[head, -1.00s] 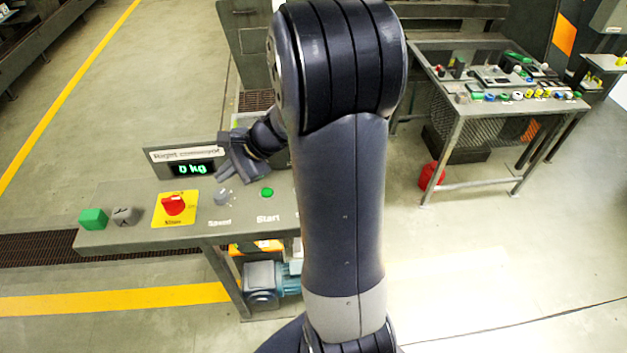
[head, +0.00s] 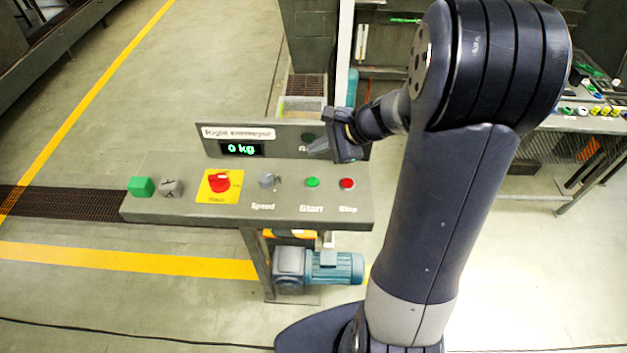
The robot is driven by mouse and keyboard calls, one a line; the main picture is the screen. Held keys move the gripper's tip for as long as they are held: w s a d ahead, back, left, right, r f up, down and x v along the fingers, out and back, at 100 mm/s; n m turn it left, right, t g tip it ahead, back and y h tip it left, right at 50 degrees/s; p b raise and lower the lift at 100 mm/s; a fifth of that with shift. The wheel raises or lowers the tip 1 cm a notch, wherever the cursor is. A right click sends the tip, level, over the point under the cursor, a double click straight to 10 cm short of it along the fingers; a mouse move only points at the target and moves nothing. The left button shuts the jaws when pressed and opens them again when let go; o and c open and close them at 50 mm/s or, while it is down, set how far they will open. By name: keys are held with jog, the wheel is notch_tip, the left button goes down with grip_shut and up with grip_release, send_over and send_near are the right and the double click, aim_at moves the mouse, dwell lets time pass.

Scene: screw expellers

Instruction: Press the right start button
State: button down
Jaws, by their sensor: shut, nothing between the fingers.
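The right conveyor's control panel (head: 290,212) stands left of my arm in the head view. Its green start button (head: 312,183) is on the top surface, above the label "Start". The red stop button (head: 347,184) is just right of it. My gripper (head: 318,147) is shut and empty, in front of the upright display board and above the start button in the picture. It looks apart from the button, but its exact height is hard to judge. The display (head: 241,149) reads 0 kg under the label "Right conveyor".
A grey speed knob (head: 267,180) and a red switch on a yellow plate (head: 219,183) sit left of the start button. A motor (head: 320,269) is underneath. Floor at left is open.

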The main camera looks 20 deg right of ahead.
aim_at(317, 182)
jog(key=shift+f+b, duration=3.45)
jog(key=shift+f, duration=0.9)
jog(key=shift+f, duration=0.15)
jog(key=shift+f+b, duration=0.25)
jog(key=shift+b, duration=0.2)
jog(key=shift+f+b, duration=0.45)
jog(key=shift+r+p, duration=0.65)
jog(key=shift+r, duration=0.2)
jog(key=shift+r+p, duration=1.95)
jog(key=shift+r, duration=0.6)
